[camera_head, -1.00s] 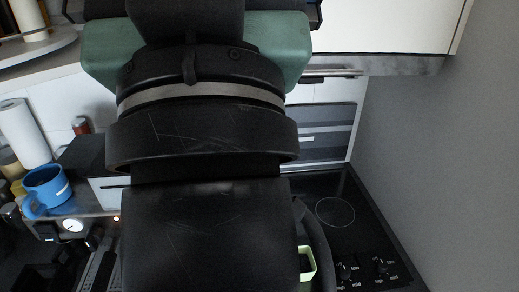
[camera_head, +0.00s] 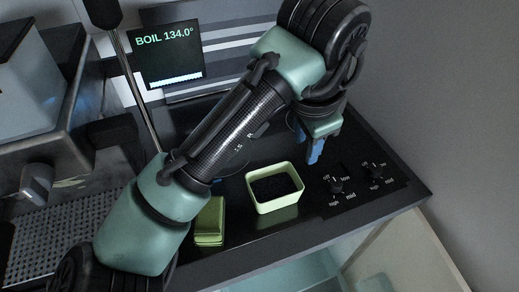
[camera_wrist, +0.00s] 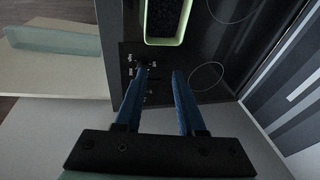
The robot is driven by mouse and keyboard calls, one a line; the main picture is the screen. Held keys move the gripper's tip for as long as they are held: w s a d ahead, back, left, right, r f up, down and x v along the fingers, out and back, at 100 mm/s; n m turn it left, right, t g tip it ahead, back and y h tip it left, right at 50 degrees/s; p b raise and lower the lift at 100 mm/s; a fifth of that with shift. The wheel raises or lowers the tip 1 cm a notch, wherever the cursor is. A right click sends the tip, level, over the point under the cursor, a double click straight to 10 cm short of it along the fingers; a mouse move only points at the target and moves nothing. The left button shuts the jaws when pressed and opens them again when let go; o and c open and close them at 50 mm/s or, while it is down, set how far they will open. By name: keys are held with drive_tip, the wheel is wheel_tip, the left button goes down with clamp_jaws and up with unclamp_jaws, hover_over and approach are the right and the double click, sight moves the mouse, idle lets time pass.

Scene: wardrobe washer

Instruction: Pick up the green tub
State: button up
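The green tub (camera_head: 278,206) is a pale green, open rectangular tub with dark, grainy contents. It stands upright on the black cooktop, left of the knobs. In the wrist view the tub (camera_wrist: 165,41) shows at the top, partly cut off by the frame edge, beyond the fingertips. My gripper (camera_wrist: 160,74) is open, with its two blue fingers apart and nothing between them. In the head view my gripper (camera_head: 314,150) is above the cooktop, to the upper right of the tub and apart from it.
A second green item (camera_head: 210,222), perhaps a lid or box, lies left of the tub beside my arm. Stove knobs (camera_head: 337,186) are to the right. A display reading BOIL 134.0° (camera_head: 172,50) stands at the back left. A grey wall (camera_head: 450,90) bounds the right side.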

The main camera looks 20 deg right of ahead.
drive_tip(key=a+f+g+y, duration=0.2)
drive_tip(key=a+f, duration=0.2)
hover_over(273, 206)
wheel_tip(273, 206, down, 6)
drive_tip(key=shift+f+b, duration=0.4)
drive_tip(key=shift+f, duration=2.9)
clamp_jaws()
